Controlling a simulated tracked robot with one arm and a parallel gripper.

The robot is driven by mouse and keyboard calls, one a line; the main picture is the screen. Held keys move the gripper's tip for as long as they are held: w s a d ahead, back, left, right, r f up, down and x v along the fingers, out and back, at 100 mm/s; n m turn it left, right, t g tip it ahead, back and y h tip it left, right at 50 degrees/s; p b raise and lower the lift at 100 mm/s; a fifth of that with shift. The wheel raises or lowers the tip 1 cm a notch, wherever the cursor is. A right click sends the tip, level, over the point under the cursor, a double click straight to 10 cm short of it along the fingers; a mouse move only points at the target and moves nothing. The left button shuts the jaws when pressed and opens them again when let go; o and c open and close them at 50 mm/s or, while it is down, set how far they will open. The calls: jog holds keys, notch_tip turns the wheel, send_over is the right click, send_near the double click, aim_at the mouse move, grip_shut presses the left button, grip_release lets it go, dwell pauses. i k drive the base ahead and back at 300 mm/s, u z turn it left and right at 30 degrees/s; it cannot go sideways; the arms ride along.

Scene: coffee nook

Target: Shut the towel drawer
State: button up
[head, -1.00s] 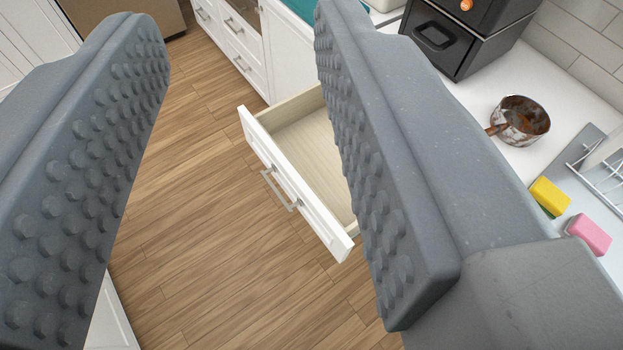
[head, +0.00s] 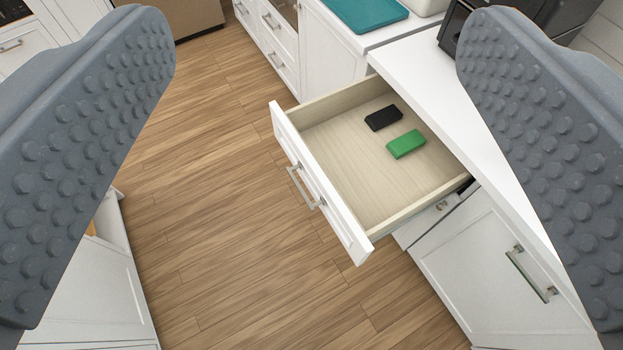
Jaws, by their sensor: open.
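A white drawer (head: 322,187) is pulled out from under the white counter, with a pale wooden inside. Its metal bar handle (head: 304,188) is on the front panel, which faces left. A black block (head: 384,118) and a green block (head: 406,144) lie inside on the drawer floor. My gripper (head: 315,40) is open, its two grey studded fingers wide apart at the left and right of the view. Nothing is between the fingers up close. The drawer shows in the gap beyond them, apart from both.
The white counter (head: 430,75) runs above the drawer, with a black appliance (head: 455,28) and a teal tray (head: 365,12) on it. A closed cabinet door (head: 500,270) is below right. Another white cabinet (head: 85,290) stands at left. The wood floor (head: 215,200) between is clear.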

aim_at(365, 195)
jog(key=u, duration=1.65)
jog(key=k, duration=1.05)
jog(key=z, duration=1.7)
jog(key=i, duration=1.65)
